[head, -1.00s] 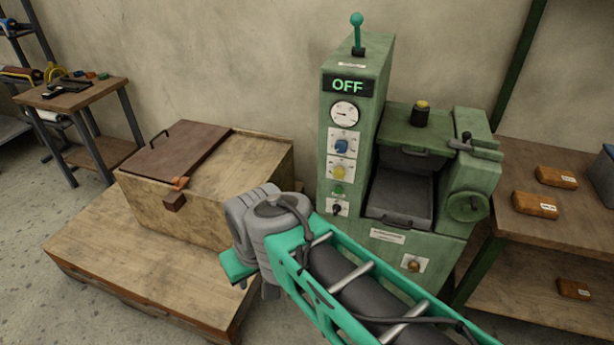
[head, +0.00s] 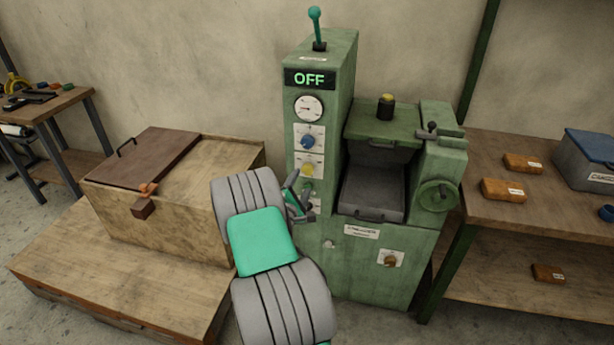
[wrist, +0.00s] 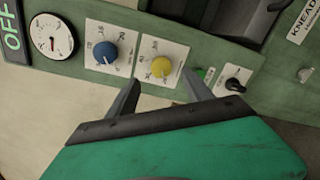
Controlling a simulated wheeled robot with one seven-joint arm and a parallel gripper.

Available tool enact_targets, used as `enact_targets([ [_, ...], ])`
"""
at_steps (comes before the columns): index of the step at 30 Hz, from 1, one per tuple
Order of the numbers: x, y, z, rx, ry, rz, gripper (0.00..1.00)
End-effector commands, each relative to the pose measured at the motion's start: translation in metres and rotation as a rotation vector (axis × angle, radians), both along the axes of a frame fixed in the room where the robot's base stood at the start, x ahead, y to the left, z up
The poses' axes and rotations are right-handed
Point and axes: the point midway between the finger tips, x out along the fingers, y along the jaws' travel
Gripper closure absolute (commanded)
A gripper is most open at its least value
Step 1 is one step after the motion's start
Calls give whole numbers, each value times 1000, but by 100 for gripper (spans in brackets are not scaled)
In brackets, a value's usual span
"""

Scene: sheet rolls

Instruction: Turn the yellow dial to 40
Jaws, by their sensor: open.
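The yellow dial (head: 307,170) sits on a white scale plate on the front of the green machine (head: 320,115), below the blue dial (head: 309,141). In the wrist view the yellow dial (wrist: 161,66) shows between and beyond my fingertips, with numbers around it that are too small to read surely. My gripper (wrist: 166,85) is open and empty, with its fingers apart near the panel and not visibly touching the dial. In the head view my gripper (head: 298,196) is beside the panel just below the yellow dial, partly hiding the lower controls.
The blue dial (wrist: 105,52) and a black switch (wrist: 235,85) flank the yellow dial closely. A round gauge (head: 308,108) and a display reading OFF (head: 309,78) are above. A wooden chest (head: 170,205) stands left of the machine, and a shelf with brown blocks (head: 504,189) stands right.

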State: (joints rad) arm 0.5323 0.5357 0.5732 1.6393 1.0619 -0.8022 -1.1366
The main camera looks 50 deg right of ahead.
Motion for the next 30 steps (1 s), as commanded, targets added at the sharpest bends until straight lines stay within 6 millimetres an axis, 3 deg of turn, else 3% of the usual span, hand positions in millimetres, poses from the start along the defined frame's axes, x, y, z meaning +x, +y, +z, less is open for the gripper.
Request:
enact_targets([
  [5, 1, -15, -5, -73, 69, 20, 41],
  [15, 25, -69, -4, -69, 64, 21, 41],
  [25, 29, -76, -5, -67, 64, 22, 41],
  [30, 29, -76, -5, -67, 64, 22, 55],
])
